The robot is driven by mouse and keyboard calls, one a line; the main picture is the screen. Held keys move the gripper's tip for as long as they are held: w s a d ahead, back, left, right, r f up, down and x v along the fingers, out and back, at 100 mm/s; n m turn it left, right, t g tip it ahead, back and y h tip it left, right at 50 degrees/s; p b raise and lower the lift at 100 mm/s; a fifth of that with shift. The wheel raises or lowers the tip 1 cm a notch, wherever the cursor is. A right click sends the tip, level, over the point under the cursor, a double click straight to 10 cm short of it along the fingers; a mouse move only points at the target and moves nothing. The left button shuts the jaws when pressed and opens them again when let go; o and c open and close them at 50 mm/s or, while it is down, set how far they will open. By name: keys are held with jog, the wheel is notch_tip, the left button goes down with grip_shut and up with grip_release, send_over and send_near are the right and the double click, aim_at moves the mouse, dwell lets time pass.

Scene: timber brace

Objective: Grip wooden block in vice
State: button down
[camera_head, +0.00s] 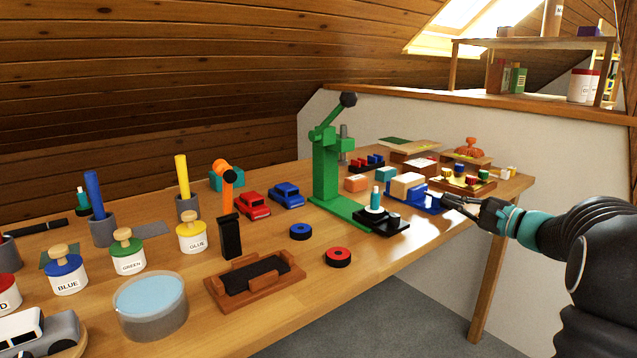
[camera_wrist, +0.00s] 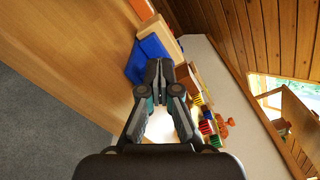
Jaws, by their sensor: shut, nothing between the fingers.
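The blue vice (camera_head: 428,203) stands near the right front edge of the workbench. A pale wooden block (camera_head: 407,186) sits at the vice, at its left end; I cannot tell whether the jaws press on it. My gripper (camera_head: 447,199) reaches in from the right, with its shut fingertips at the right end of the vice. The vice's handle end is hidden by the fingers. In the wrist view, my gripper (camera_wrist: 160,68) is shut and empty, right by the blue vice (camera_wrist: 150,58), with the pale block (camera_wrist: 160,36) beyond it. Contact with the vice is unclear.
A black base with a teal-topped piece (camera_head: 376,200) stands left of the vice, and a green press (camera_head: 327,172) behind that. A tray of coloured pieces (camera_head: 462,183) and wooden boxes lie behind the vice. The bench's front edge is close; open floor lies before it.

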jog(key=shift+w+d+f, duration=0.1)
jog(key=shift+d+f, duration=0.15)
dwell(0.5)
jog(key=shift+f+b, duration=0.3)
jog(key=shift+b, duration=1.55)
jog(key=shift+s+a+r, duration=0.2)
jog(key=shift+s, duration=0.1)
jog(key=shift+r+b+v, duration=0.1)
jog(key=shift+b+v, duration=0.25)
jog(key=shift+v, duration=1.05)
jog(key=shift+r+b+v, duration=0.15)
jog(key=shift+b+v, duration=0.2)
jog(key=shift+v, duration=1.1)
jog(key=shift+a, duration=0.1)
